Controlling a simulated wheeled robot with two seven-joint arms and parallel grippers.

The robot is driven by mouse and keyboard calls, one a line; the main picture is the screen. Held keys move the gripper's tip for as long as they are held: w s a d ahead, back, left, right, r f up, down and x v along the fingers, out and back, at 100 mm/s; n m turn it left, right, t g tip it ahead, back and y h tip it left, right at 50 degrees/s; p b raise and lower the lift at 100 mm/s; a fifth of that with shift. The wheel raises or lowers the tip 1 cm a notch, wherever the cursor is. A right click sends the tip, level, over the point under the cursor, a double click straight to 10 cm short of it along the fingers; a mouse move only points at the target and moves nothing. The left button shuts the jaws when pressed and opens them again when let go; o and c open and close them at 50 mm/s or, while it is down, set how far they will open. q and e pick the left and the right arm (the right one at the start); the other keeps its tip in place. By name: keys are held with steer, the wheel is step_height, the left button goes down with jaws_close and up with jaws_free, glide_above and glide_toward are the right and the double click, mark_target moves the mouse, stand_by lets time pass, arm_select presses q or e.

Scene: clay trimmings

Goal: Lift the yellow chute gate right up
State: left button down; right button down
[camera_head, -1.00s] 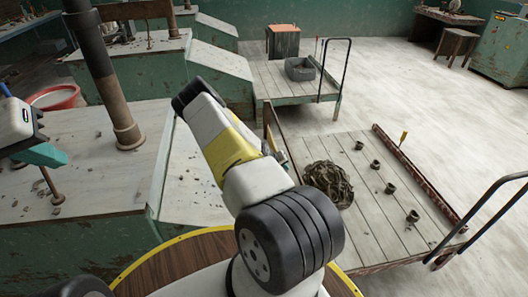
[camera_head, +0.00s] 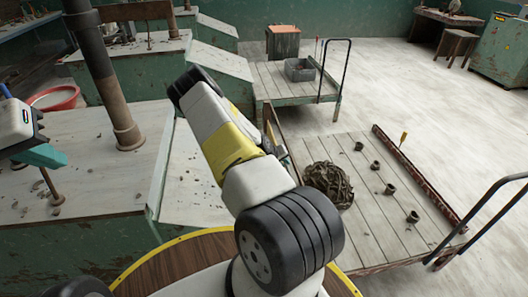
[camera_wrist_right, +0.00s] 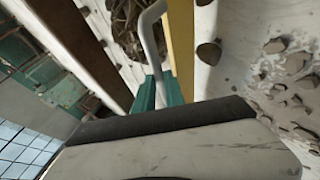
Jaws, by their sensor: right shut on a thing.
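The yellow chute gate shows in the right wrist view as a narrow yellow strip (camera_wrist_right: 181,45), seen nearly edge-on. A grey bent handle (camera_wrist_right: 149,38) runs beside it. My right gripper (camera_wrist_right: 159,92) has its teal fingers shut on the grey handle. In the head view my right arm hides the right gripper and most of the gate. I cannot tell there how high the gate stands. My left gripper (camera_head: 40,156) is at the left edge of the head view, apart from the gate; I cannot tell whether its fingers are open.
A green chute-like bench with a pale top (camera_head: 85,130) stands at left, with a dark upright pipe (camera_head: 104,80). A slatted cart (camera_head: 385,215) carries a dark coiled heap (camera_head: 329,183) and several small cups. Clay bits lie right in the wrist view. Pale floor is clear at right.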

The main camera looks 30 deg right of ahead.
steer(key=shift+r, duration=0.25)
steer(key=c, duration=1.4)
jaws_free()
